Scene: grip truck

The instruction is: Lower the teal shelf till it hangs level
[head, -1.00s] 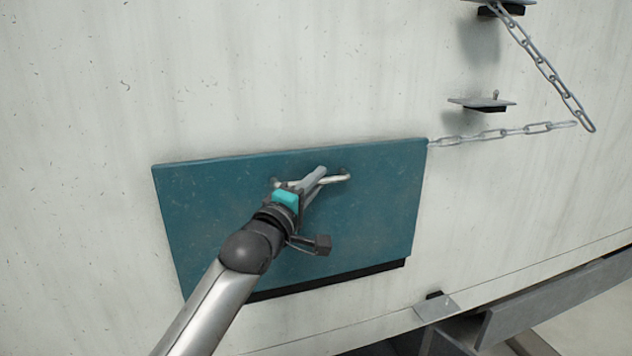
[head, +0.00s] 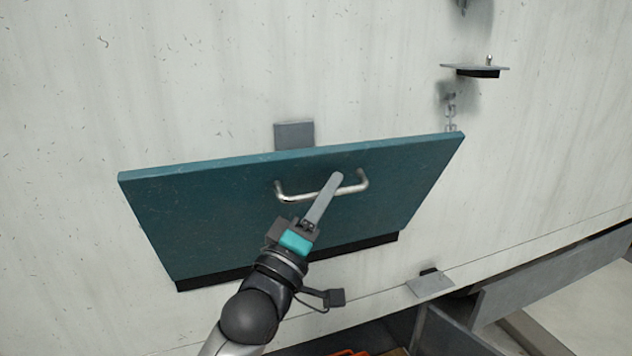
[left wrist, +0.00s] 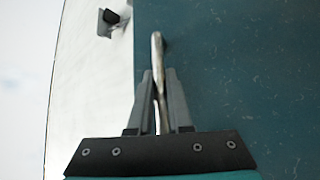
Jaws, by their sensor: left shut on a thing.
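The teal shelf (head: 215,220) is in the head view, hinged along its lower edge at the pale wall. Its top edge is tilted out from the wall, well short of level. A silver bar handle (head: 292,196) is fixed on its face. My left gripper (head: 333,185) is shut on the handle; the left wrist view shows the handle (left wrist: 157,55) between the two fingers (left wrist: 160,100). A chain (head: 451,115) shows behind the shelf's upper right corner; most of it is hidden. My right gripper is not in view.
A grey plate (head: 294,135) is on the wall behind the shelf's top edge. A small metal bracket (head: 474,68) sticks out at the upper right. A grey tab (head: 430,284) and a metal beam (head: 550,275) lie at the lower right.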

